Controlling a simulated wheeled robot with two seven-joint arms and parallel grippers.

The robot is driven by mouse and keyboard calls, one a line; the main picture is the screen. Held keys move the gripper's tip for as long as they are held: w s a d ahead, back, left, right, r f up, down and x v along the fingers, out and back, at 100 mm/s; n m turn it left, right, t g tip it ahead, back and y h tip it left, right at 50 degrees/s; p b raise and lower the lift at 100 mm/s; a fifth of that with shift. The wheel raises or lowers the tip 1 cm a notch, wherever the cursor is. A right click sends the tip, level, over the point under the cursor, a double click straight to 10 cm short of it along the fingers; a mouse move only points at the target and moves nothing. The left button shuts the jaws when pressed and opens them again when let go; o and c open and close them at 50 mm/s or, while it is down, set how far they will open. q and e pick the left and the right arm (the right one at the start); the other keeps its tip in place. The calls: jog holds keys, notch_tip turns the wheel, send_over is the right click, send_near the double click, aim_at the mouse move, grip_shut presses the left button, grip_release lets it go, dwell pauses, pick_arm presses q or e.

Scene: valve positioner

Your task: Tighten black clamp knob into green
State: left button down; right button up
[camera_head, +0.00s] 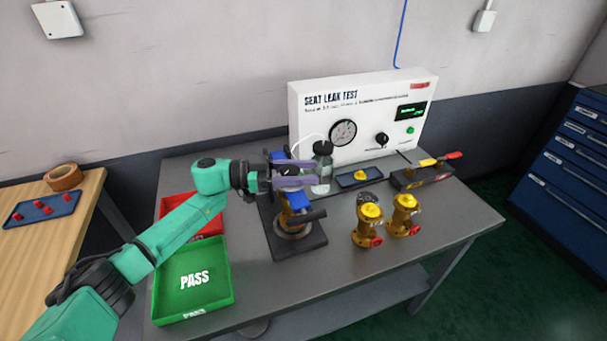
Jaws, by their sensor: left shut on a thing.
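My left gripper (291,175) reaches in from the left. The fixture has blue parts (300,203) and stands on a dark base plate (312,240). A black bar-like handle (307,215), which may be the clamp knob, sticks out at the fixture's front right, apart from the fingers. I cannot make out a green mark on the clamp. The fingers hide part of the fixture. My right gripper is out of view.
A green PASS tray (218,257) and a red tray (211,222) lie left. Two yellow valves (369,222) (405,216) stand right of the fixture. A clear bottle (322,165) is close behind the fingers. The SEAT LEAK TEST panel (310,120) stands behind. The grey table's (450,222) right front is clear.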

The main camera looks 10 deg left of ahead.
pick_arm(q)
jog(key=m+g+b, duration=0.1)
jog(key=g+b, duration=0.1)
jog(key=s+m+g+b, duration=0.1)
jog(key=m+g+b, duration=0.1)
jog(key=g+b, duration=0.1)
jog(key=m+g+b, duration=0.2)
jog(key=g+b, duration=0.1)
jog(key=shift+s+d+f, duration=0.1)
jog(key=shift+s+f, duration=0.05)
jog(key=shift+f, duration=0.15)
jog(key=shift+s+r+m+g+b, duration=0.15)
jog(key=shift+m+g+b, duration=0.35)
jog(key=shift+g+b, duration=0.25)
jog(key=shift+s+r+m+g+b, duration=0.15)
jog(key=shift+m+g+b, duration=0.35)
jog(key=shift+g+b, duration=0.25)
jog(key=shift+f, duration=0.1)
jog(key=shift+c, duration=1.4)
grip_release()
